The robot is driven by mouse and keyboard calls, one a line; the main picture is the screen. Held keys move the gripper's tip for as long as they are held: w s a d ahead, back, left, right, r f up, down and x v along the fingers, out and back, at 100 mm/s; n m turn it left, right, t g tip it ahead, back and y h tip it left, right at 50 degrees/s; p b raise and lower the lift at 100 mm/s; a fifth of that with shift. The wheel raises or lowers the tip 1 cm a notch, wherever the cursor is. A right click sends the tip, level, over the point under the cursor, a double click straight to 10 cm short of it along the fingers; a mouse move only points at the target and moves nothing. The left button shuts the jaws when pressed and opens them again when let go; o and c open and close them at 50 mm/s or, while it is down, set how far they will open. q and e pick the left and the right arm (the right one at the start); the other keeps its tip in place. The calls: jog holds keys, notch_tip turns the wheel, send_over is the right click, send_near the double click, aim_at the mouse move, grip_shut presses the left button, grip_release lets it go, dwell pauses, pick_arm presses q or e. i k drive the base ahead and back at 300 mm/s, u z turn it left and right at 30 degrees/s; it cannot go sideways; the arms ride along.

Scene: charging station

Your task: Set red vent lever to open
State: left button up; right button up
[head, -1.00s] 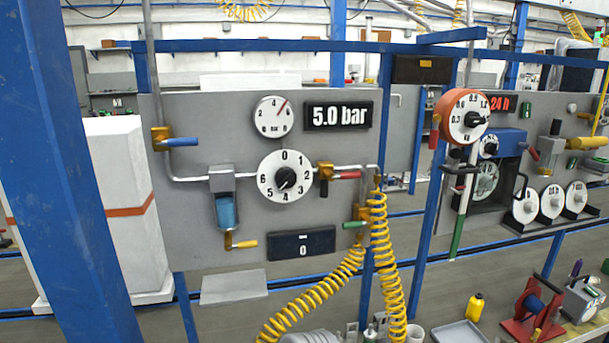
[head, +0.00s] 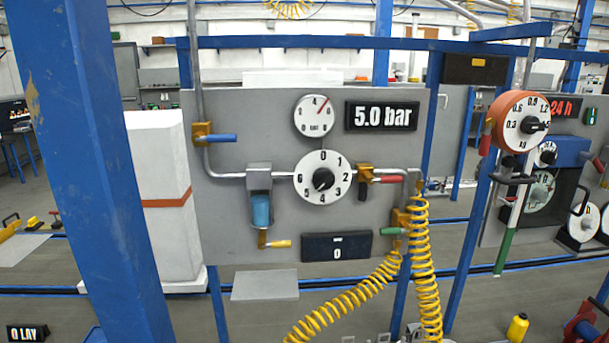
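The red vent lever (head: 392,180) is on the grey panel (head: 235,120), just right of the white numbered dial (head: 323,177). It lies almost horizontal, its handle pointing right from a brass valve body (head: 365,174), along the pipe. A blue-handled lever (head: 221,138) at the upper left of the panel also lies horizontal. A yellow-handled lever (head: 281,244) and a green-handled lever (head: 393,231) sit lower down. The pressure display (head: 382,116) reads 5.0 bar. Neither of my grippers is in view.
A thick blue post (head: 85,170) stands at the left front. A coiled yellow hose (head: 425,270) hangs at the panel's lower right. A red-orange dial (head: 520,122) is on a station further right. Open grey floor shows below the panel.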

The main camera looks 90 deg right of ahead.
aim_at(391, 179)
jog(key=u, duration=0.15)
jog(key=k, duration=1.1)
jog(key=z, duration=1.15)
